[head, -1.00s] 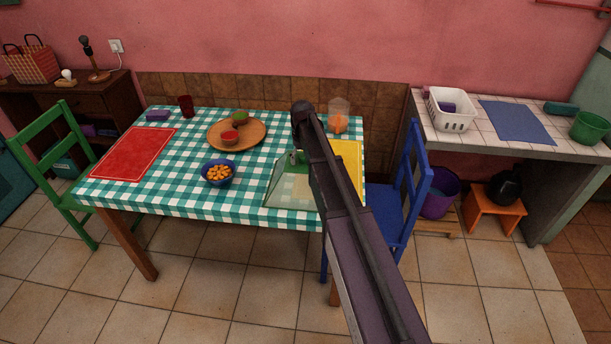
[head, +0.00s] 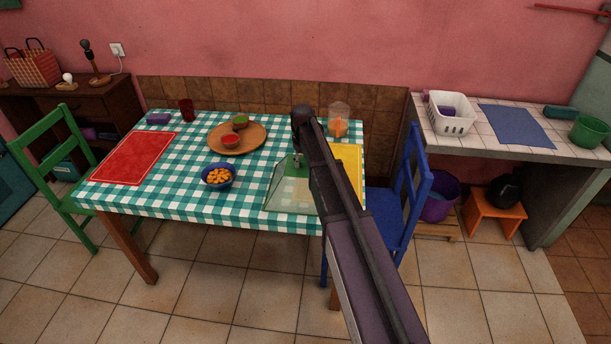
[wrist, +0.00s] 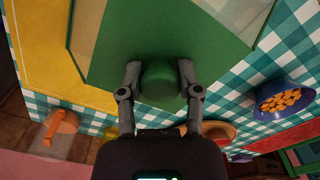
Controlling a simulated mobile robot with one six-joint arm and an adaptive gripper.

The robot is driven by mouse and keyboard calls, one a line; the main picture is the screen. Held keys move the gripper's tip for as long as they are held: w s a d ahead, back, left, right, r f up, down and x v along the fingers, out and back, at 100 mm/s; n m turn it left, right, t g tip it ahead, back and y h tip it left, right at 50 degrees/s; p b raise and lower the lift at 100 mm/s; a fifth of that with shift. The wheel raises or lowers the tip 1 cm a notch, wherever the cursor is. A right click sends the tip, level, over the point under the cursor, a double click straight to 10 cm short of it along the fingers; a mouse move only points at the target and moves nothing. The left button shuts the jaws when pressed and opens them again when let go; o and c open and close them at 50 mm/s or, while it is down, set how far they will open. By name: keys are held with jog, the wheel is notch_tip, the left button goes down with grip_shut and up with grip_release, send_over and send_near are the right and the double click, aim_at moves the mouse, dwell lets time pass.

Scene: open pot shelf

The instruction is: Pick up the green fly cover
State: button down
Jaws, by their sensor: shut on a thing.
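The green fly cover (head: 288,192) stands over the front right part of the checked table, partly over the yellow mat. It has see-through sloping sides and a solid green top. My arm hides its right side in the head view. In the wrist view, the cover's green top (wrist: 205,35) fills the upper middle, with a round green knob (wrist: 160,80) on it. My gripper (wrist: 159,72) is shut on this knob, one finger on each side. In the head view my arm largely hides the gripper. I cannot tell whether the cover's lower edge touches the table.
A blue bowl of orange pieces (head: 218,176) stands left of the cover. A round wooden board (head: 254,138) with small bowls and a clear jug (head: 338,118) stand behind. A yellow mat (head: 347,157) lies at right, beside a blue chair (head: 407,195). The table's front edge is close.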

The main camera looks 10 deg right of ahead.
jog(key=shift+r, duration=0.15)
notch_tip(320, 180, up, 4)
jog(key=p, duration=0.4)
jog(key=shift+f, duration=0.2)
jog(key=s+r+p, duration=0.1)
jog(key=s, duration=1.5)
jog(key=shift+d, duration=0.15)
